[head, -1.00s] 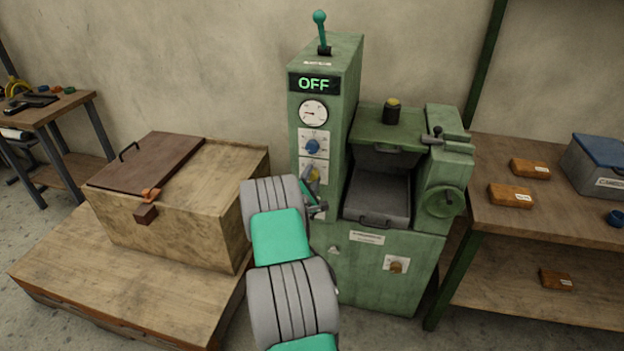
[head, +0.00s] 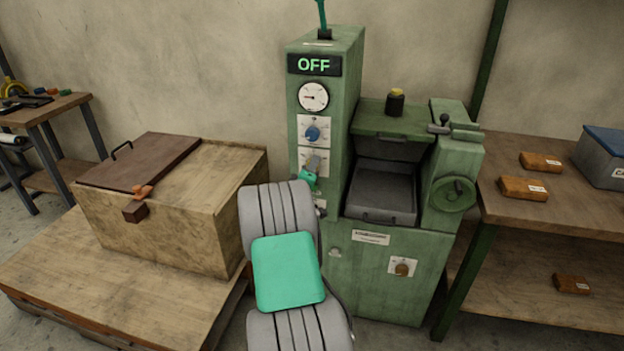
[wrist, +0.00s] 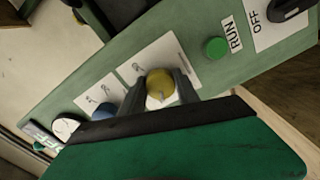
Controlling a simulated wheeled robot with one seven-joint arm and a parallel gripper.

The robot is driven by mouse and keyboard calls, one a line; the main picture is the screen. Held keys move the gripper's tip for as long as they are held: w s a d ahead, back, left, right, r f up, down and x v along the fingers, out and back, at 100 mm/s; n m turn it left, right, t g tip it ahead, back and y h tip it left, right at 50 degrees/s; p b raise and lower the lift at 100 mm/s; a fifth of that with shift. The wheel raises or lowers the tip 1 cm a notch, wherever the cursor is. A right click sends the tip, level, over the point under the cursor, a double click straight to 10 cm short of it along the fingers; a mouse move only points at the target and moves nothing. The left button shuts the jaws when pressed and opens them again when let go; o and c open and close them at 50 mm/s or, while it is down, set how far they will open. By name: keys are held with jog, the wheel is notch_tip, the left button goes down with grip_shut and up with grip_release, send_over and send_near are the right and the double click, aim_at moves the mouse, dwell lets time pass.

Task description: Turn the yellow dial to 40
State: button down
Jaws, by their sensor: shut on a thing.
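The yellow dial (wrist: 160,86) sits on a white plate on the green machine's front panel. In the wrist view my gripper (wrist: 161,92) has one finger on each side of it and is shut on it. Its pointer and scale marks are too small and covered to read. In the head view my gripper (head: 312,166) is at the panel below the blue dial (head: 312,134), and it hides the yellow dial. The blue dial also shows in the wrist view (wrist: 104,110), beside the yellow one.
The machine's display (head: 314,65) reads OFF above a round gauge (head: 313,96). A green button (wrist: 216,47) marked RUN lies near the yellow dial. A wooden box (head: 165,215) stands left of my arm, and a workbench (head: 560,218) stands on the right.

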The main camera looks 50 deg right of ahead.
jog(key=m+b, duration=0.1)
jog(key=b, duration=0.1)
jog(key=f+m+b, duration=0.1)
jog(key=m+b, duration=0.1)
jog(key=shift+m+b, duration=0.3)
jog(key=shift+b, duration=0.05)
jog(key=m+b, duration=0.3)
jog(key=b, duration=0.2)
jog(key=shift+m, duration=0.3)
jog(key=m+b, duration=0.3)
jog(key=b, duration=0.1)
jog(key=shift+w, duration=0.1)
jog(key=m+b, duration=0.2)
jog(key=b, duration=0.1)
jog(key=shift+r+m, duration=0.25)
jog(key=shift+m, duration=0.05)
jog(key=shift+a+r, duration=0.1)
jog(key=c, duration=0.9)
grip_release()
jog(key=shift+a, duration=0.1)
